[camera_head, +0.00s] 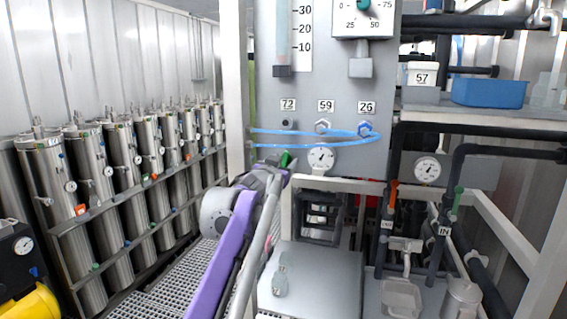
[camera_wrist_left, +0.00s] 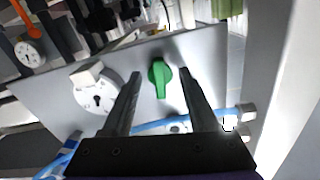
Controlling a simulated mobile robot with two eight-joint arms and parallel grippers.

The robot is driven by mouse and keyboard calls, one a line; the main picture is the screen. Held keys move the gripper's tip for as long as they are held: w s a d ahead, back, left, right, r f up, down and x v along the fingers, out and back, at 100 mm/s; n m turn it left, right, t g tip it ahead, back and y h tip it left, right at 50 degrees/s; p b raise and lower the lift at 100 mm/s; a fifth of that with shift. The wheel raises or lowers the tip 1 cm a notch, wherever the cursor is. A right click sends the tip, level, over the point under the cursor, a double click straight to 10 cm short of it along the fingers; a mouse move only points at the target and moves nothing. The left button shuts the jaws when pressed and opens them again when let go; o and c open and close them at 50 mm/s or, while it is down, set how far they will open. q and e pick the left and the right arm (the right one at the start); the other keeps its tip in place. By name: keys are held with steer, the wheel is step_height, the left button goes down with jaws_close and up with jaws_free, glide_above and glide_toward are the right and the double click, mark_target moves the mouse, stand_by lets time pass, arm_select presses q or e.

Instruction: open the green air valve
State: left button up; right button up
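The green air valve (camera_wrist_left: 161,80) is a small green lever handle on a grey panel. In the left wrist view it shows between the two fingers of my left gripper (camera_wrist_left: 159,74), its narrow end pointing down the picture. The fingers are open, with a visible gap on each side of the handle. In the head view the green handle (camera_head: 286,158) shows just beyond my left gripper (camera_head: 279,165), at the lower part of the panel. The gripper partly hides this spot there. My right gripper is in neither view.
A white frame post (camera_head: 236,90) stands to the left. Steel membrane vessels (camera_head: 90,165) line the left wall. Pipes with orange and green handles (camera_head: 457,198) stand right.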

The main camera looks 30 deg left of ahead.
arm_select(q)
steer(key=shift+o, duration=0.4)
steer(key=shift+s, duration=0.2)
steer(key=b+v, duration=0.1)
steer(key=v, duration=0.9)
steer(key=shift+s+b, duration=0.2)
steer(key=shift+b, duration=0.1)
steer(key=shift+d, duration=0.2)
